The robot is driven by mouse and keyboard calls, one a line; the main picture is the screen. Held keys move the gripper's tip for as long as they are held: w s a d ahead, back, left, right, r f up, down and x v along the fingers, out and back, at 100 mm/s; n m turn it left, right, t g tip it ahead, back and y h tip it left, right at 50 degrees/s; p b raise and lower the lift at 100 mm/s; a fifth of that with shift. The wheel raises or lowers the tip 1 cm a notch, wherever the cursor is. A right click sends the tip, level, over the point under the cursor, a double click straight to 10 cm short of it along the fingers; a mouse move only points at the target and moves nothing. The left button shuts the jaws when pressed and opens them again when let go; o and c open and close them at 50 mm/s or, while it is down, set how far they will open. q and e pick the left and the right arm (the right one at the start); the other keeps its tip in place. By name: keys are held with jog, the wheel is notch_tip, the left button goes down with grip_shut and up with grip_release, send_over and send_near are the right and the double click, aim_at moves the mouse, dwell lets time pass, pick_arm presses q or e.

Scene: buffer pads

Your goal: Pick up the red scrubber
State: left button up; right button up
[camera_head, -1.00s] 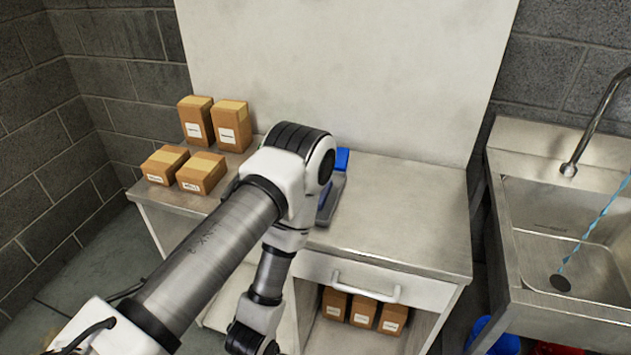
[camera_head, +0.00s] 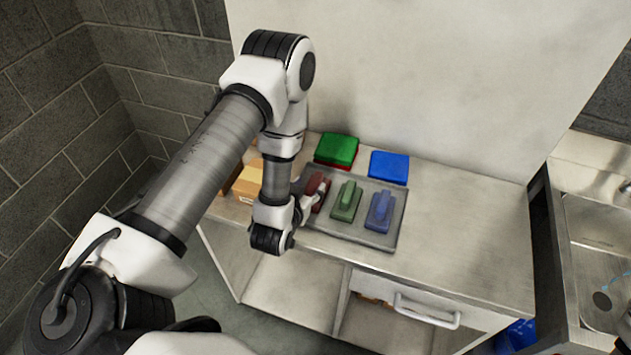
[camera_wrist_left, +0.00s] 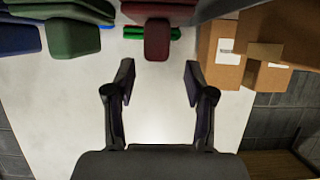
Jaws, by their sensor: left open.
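The red scrubber (camera_head: 317,190) lies at the left end of a grey tray (camera_head: 361,233) on the counter, with a green scrubber (camera_head: 346,201) and a blue scrubber (camera_head: 381,211) to its right. My left gripper (camera_head: 307,205) is beside the red scrubber's near left side in the head view. In the left wrist view the gripper (camera_wrist_left: 158,82) is open and empty, its two fingers spread. The red scrubber (camera_wrist_left: 158,38) is ahead, between the line of the fingers and beyond their tips.
A green pad (camera_head: 338,149) atop a red one and a blue pad (camera_head: 389,166) lie behind the tray. Cardboard boxes (camera_head: 245,183) stand left, partly hidden by my arm. The counter's right part (camera_head: 465,220) is clear. A sink (camera_head: 600,245) is at the right.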

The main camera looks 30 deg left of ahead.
aim_at(315, 182)
pick_arm(q)
jog(key=shift+w+a+r+p, duration=0.1)
jog(key=shift+w+r+p, duration=0.05)
jog(key=shift+w+p, duration=0.3)
jog(key=w+f, duration=0.1)
jog(key=w, duration=0.1)
jog(key=w+f, duration=0.1)
jog(key=shift+w+a+f, duration=0.2)
jog(key=shift+w+f, duration=0.15)
jog(key=shift+s+r, duration=0.3)
jog(key=shift+s, duration=0.15)
grip_shut()
jog(key=shift+w+f, duration=0.1)
jog(key=shift+w, duration=0.15)
notch_tip(315, 182, up, 10)
jog(key=shift+s+r+b, duration=0.1)
jog(key=shift+b, duration=0.9)
pick_arm(e)
jog(key=shift+w+d+f, duration=0.1)
jog(key=shift+w+f, duration=0.05)
jog(key=shift+f, duration=0.05)
